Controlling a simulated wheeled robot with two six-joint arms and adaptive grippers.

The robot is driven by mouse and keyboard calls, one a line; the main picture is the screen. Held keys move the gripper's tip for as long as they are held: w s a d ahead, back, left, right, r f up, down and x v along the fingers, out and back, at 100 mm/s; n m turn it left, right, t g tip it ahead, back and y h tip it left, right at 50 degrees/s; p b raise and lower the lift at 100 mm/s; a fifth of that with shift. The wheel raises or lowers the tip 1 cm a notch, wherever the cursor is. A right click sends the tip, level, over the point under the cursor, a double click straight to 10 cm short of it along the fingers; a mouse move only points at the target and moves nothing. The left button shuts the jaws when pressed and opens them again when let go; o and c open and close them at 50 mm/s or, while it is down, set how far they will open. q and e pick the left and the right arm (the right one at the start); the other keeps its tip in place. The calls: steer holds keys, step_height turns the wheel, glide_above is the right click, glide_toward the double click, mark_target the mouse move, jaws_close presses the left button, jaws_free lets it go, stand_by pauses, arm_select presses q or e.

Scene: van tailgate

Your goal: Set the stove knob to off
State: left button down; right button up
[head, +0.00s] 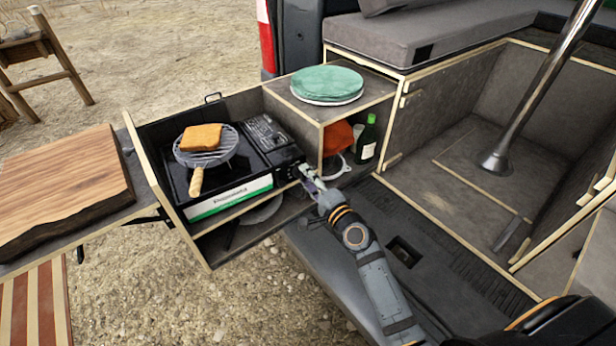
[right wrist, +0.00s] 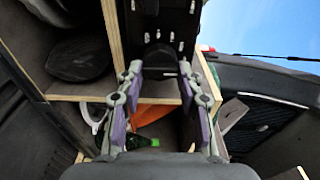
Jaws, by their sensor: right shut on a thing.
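The portable stove (head: 230,195), black with a white and green front label, sits in the pulled-out drawer. A round wire rack with a wooden handle (head: 196,181) is on its burner, with a slice of toast (head: 200,137) on top. My right gripper (head: 308,180) is at the stove's right front end. In the right wrist view the stove knob (right wrist: 160,52) is a dark shape between the fingertips, and the gripper is shut on it. The knob is hidden by the gripper in the head view, and its setting cannot be read. My left gripper is not in view.
A wooden board (head: 60,185) lies left of the drawer (head: 165,205). A cabinet to the right has green plates (head: 327,83) on top and a green bottle (head: 366,140) and an orange item (head: 337,138) inside, close to my right gripper.

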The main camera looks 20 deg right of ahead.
stand_by(0.6)
steer(key=o, duration=1.2)
steer(key=shift+c, duration=0.2)
steer(key=v, duration=1.2)
steer(key=shift+f, duration=0.1)
